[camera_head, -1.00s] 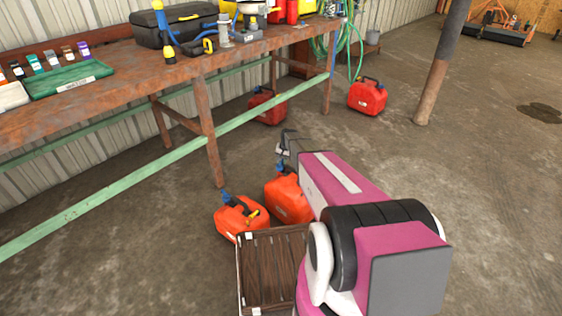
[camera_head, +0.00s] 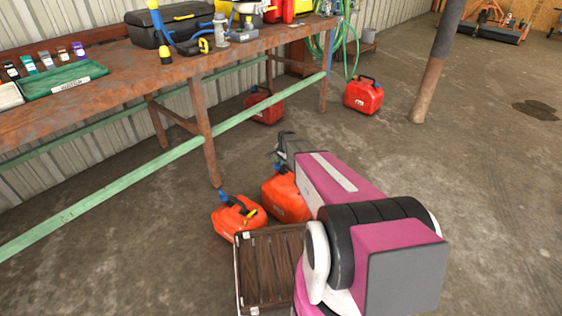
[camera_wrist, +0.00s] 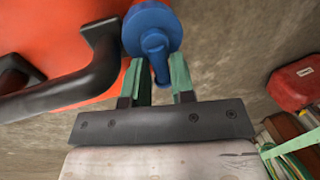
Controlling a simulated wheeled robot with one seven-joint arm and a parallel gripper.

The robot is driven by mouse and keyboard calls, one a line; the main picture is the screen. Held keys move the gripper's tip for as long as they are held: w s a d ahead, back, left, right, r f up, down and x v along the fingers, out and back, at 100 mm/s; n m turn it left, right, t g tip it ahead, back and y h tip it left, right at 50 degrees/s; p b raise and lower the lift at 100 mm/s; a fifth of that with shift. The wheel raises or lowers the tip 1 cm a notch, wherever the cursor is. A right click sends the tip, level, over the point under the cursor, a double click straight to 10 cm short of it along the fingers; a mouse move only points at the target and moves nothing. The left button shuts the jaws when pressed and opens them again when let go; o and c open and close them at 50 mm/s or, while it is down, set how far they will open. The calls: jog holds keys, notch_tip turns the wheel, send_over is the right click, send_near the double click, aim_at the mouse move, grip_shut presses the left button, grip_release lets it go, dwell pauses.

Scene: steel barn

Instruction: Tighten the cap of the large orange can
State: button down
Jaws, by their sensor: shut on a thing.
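The large orange can (camera_head: 286,200) stands on the concrete floor, partly hidden behind my arm. In the wrist view its orange body (camera_wrist: 60,45) fills the upper left, with a black handle (camera_wrist: 70,85). Its blue cap (camera_wrist: 150,25) has a narrow blue grip piece pointing toward my gripper. My gripper (camera_wrist: 159,68) is shut on the cap, with one green finger on each side of that piece. In the head view my gripper (camera_head: 282,150) is at the top of the can, and the contact is too small to make out.
A smaller orange can (camera_head: 236,221) stands close at left. A dark slatted wooden crate (camera_head: 238,275) is in front. Two red cans (camera_head: 264,106) (camera_head: 363,97) stand farther back. A rusty workbench (camera_head: 110,78) with tools runs along the left. The right floor is open, with a post (camera_head: 437,65).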

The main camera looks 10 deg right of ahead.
dwell(0.4)
jog(key=c, duration=1.1)
grip_release()
jog(key=n, duration=0.3)
jog(key=shift+w+a, duration=0.15)
jog(key=shift+w, duration=0.15)
jog(key=n, duration=0.3)
jog(key=n+g, duration=0.1)
jog(key=shift+w+a+y, duration=0.3)
jog(key=shift+a+y, duration=0.05)
jog(key=shift+y, duration=0.05)
notch_tip(320, 180, up, 11)
jog(key=n+g, duration=0.2)
jog(key=n, duration=0.6)
jog(key=s+r+m, duration=0.1)
jog(key=s+r, duration=0.3)
jog(key=s, duration=0.9)
jog(key=s+a+r+m+t+h, duration=0.1)
jog(key=s+r, duration=0.3)
jog(key=s, duration=0.8)
jog(key=shift+s+a+r+m, duration=0.3)
jog(key=shift+s+m, duration=0.1)
